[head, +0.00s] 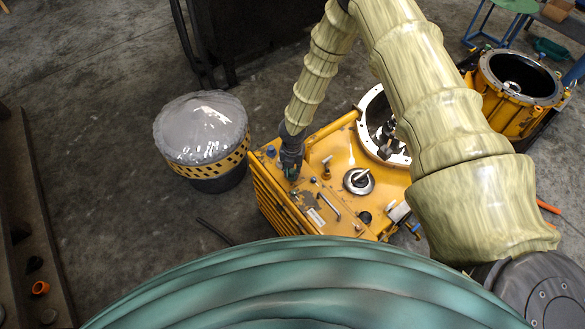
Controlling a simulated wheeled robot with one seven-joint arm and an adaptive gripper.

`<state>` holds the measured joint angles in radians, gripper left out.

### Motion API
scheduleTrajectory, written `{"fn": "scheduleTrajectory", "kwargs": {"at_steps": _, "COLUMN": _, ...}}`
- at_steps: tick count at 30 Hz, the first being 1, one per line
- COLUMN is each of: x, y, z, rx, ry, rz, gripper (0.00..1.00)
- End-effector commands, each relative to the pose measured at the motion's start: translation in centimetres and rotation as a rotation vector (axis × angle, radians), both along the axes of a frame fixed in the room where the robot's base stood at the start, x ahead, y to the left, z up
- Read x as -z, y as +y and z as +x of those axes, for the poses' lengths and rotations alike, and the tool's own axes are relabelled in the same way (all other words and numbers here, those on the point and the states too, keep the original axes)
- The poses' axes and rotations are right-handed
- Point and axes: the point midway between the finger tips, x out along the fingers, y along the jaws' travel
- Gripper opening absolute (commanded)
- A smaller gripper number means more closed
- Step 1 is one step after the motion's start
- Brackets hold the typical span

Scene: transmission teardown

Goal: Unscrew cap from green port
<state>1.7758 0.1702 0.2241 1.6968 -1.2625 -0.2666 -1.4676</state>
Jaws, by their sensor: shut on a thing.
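The yellow transmission housing (340,150) stands on the floor in the middle of the view. My gripper (291,173) points down at the left part of its top face. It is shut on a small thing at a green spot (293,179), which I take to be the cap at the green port. The fingers hide most of the cap and port, so I cannot tell whether the cap is still seated. A blue cap (270,151) sits on the housing just left of my gripper.
A handle bar (329,207) and a round flange (358,181) stand on the housing right of my gripper. A plastic-covered drum (205,140) stands to the left. A second yellow housing (510,90) is at the back right. Floor between drum and housing is clear.

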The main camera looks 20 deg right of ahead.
Motion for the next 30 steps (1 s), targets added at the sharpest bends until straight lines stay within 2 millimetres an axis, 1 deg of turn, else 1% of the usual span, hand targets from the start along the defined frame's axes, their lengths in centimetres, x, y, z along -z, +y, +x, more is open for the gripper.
{"fn": "scheduleTrajectory", "kwargs": {"at_steps": 9, "x": -0.06, "y": -0.10, "z": 0.07, "rx": -0.017, "ry": 0.000, "rz": -0.001, "gripper": 0.00}}
{"fn": "scheduleTrajectory", "kwargs": {"at_steps": 11, "x": -0.13, "y": -0.10, "z": 0.07, "rx": -0.052, "ry": -0.001, "rz": -0.001, "gripper": 0.00}}
{"fn": "scheduleTrajectory", "kwargs": {"at_steps": 17, "x": -0.19, "y": -0.10, "z": 0.05, "rx": -0.245, "ry": -0.001, "rz": -0.001, "gripper": 0.00}}
{"fn": "scheduleTrajectory", "kwargs": {"at_steps": 18, "x": -0.10, "y": -0.09, "z": 0.06, "rx": -0.269, "ry": -0.001, "rz": -0.001, "gripper": 0.24}}
{"fn": "scheduleTrajectory", "kwargs": {"at_steps": 22, "x": -0.02, "y": -0.07, "z": 0.06, "rx": -0.263, "ry": -0.001, "rz": -0.001, "gripper": 0.47}}
{"fn": "scheduleTrajectory", "kwargs": {"at_steps": 29, "x": -0.01, "y": -0.01, "z": 0.03, "rx": -0.262, "ry": 0.000, "rz": 0.000, "gripper": 0.47}}
{"fn": "scheduleTrajectory", "kwargs": {"at_steps": 30, "x": -0.01, "y": 0.00, "z": 0.02, "rx": -0.262, "ry": 0.000, "rz": 0.000, "gripper": 0.54}}
